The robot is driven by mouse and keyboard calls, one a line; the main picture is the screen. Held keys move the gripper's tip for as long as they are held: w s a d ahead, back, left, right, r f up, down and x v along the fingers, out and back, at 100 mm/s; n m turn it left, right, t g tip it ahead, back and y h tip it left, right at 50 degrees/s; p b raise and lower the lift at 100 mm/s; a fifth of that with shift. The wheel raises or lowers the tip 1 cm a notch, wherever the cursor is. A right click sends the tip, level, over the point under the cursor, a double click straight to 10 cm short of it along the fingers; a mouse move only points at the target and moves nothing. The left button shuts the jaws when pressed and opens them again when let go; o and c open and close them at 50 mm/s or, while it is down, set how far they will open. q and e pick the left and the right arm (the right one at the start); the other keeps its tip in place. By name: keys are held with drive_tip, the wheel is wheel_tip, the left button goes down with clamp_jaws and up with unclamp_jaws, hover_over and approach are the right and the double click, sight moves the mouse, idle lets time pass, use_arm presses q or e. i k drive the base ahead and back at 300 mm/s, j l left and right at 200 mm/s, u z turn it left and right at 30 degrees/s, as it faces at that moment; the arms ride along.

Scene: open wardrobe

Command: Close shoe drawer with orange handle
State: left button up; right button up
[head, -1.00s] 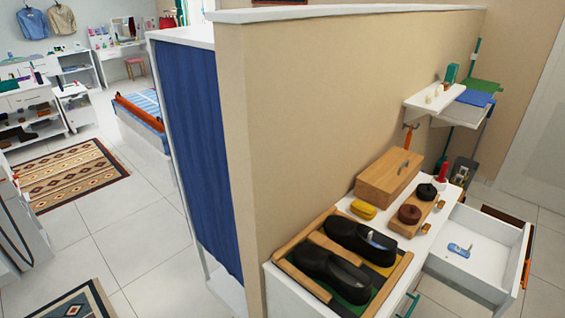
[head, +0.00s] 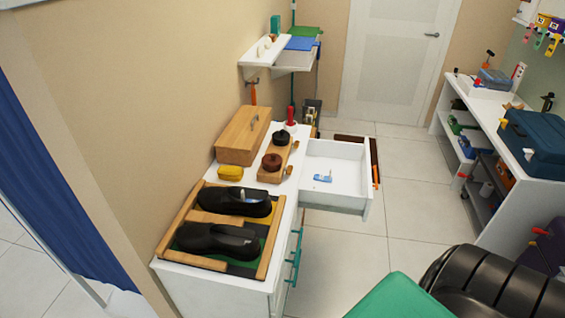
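The open white drawer (head: 338,178) sticks out to the right from the far end of the white shoe cabinet (head: 184,271). A small blue and white item (head: 322,178) lies inside it. The orange handle (head: 376,176) shows as a thin upright strip beyond the drawer's front panel, seen nearly edge-on. Teal handles (head: 295,258) mark closed drawers nearer on the cabinet's front. Neither of my grippers is in view.
Black shoes (head: 216,240) in a wooden tray, a wooden box (head: 243,136) and brushes stand on the cabinet. Tiled floor (head: 345,245) is free beside the drawer. A workbench (head: 515,160) stands right. A green flat surface (head: 400,298) and black ribbed object (head: 490,285) fill the lower right.

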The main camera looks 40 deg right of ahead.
sight(350, 192)
drive_tip(key=z, duration=0.9)
drive_tip(key=l+z, duration=0.15)
drive_tip(key=l, duration=0.85)
drive_tip(key=i+l+z, duration=0.1)
drive_tip(key=l, duration=0.85)
drive_tip(key=i, duration=0.05)
